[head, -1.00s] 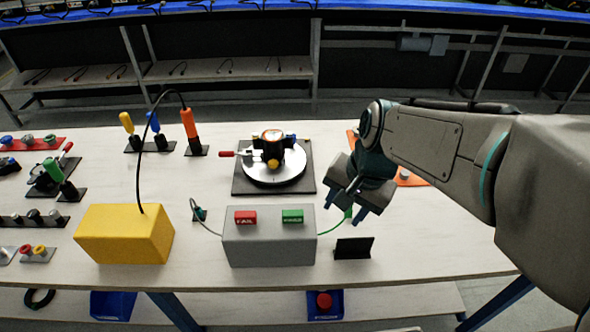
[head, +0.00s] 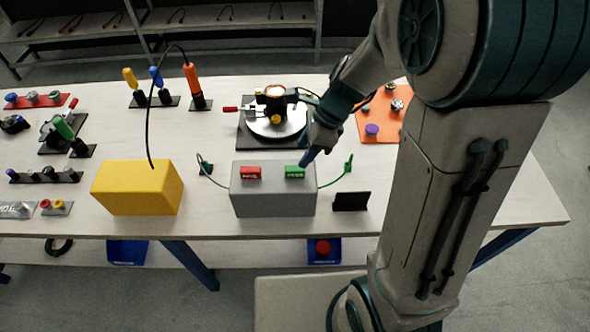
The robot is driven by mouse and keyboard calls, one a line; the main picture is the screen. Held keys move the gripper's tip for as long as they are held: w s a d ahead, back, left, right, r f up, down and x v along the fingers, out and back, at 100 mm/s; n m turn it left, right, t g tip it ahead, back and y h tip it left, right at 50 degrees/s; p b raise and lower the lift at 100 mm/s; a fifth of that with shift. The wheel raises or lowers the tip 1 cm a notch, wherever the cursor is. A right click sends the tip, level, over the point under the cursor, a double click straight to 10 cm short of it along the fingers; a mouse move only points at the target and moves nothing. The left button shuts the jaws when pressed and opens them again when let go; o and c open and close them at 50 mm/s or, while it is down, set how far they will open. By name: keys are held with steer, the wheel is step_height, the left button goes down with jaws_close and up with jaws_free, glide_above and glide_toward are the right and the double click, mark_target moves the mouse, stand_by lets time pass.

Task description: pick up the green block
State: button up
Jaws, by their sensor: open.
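The green block (head: 295,173) sits on the top of the grey box (head: 273,202), towards its right side, with a pale label on its front. A red block (head: 251,173) sits beside it on the left, on the same box. My gripper (head: 306,157) is open and points down from the upper right. Its visible fingertip is just above and behind the green block's right end. The other finger is hard to make out. I cannot tell whether the fingertip touches the block.
A yellow box (head: 138,187) with a black cable stands to the left. A turntable fixture (head: 275,125) is behind the grey box. A black stand (head: 351,201) and a green clip (head: 348,164) are on the right. An orange plate (head: 380,122) lies behind my arm.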

mark_target(296, 168)
steer(key=shift+s+d+x, duration=0.1)
steer(key=shift+s+x, duration=0.05)
steer(key=shift+x, duration=0.9)
steer(key=shift+s+d+x, duration=0.1)
steer(key=shift+x, duration=0.9)
steer(key=shift+s+d+x, duration=0.1)
steer(key=shift+s+x, duration=0.05)
steer(key=shift+x, duration=0.9)
jaws_close()
